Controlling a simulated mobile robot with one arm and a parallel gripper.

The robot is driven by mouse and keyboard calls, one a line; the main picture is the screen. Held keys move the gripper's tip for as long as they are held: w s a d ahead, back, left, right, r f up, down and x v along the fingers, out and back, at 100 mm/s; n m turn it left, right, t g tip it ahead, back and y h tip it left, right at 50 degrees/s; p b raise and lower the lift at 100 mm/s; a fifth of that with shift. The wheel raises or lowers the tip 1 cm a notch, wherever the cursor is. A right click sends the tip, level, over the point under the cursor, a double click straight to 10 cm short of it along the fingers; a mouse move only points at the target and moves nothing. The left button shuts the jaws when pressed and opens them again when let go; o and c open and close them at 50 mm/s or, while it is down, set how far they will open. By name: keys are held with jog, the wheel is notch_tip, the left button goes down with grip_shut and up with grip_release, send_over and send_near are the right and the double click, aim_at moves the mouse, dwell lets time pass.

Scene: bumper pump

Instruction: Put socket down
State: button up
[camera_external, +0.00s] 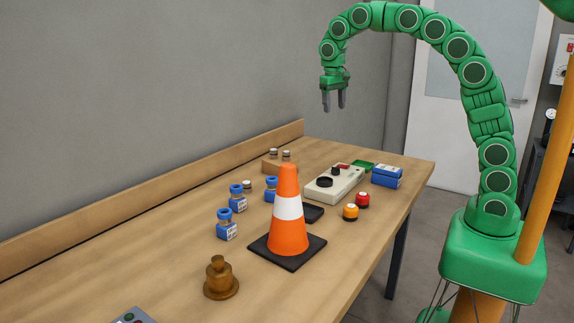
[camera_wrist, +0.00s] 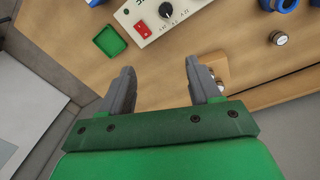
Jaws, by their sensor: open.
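A small silver socket-like cylinder (camera_external: 248,186) stands on the table between the blue-capped bottles. It also shows in the wrist view (camera_wrist: 278,38), right of my fingers. Two similar small pieces (camera_external: 280,154) sit on a wooden block (camera_external: 272,166) at the back edge. In the wrist view the block (camera_wrist: 216,68) is partly hidden by my right finger. I cannot tell which piece is the task's socket. My gripper (camera_external: 333,100) is raised well above the far end of the table. Its fingers (camera_wrist: 160,68) are apart with nothing between them.
An orange cone (camera_external: 289,235) stands mid-table. Behind it are a cream control box (camera_external: 335,184), a green tray (camera_wrist: 110,41), blue boxes (camera_external: 387,176), and yellow (camera_external: 350,212) and red (camera_external: 362,200) knobs. A brass weight (camera_external: 220,279) stands in front. A raised wooden ledge (camera_external: 150,200) lines the wall side.

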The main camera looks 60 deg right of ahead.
jog(key=s+f+n, duration=0.2)
jog(key=s+f, duration=0.2)
jog(key=s, duration=1.7)
jog(key=s+f+n+g+y, duration=0.1)
jog(key=s+f+n, duration=0.2)
jog(key=s, duration=1.8)
jog(key=shift+a+f+g, duration=0.2)
jog(key=shift+f+g, duration=0.1)
jog(key=shift+f, duration=0.65)
jog(key=shift+o, duration=0.2)
jog(key=shift+a, duration=0.1)
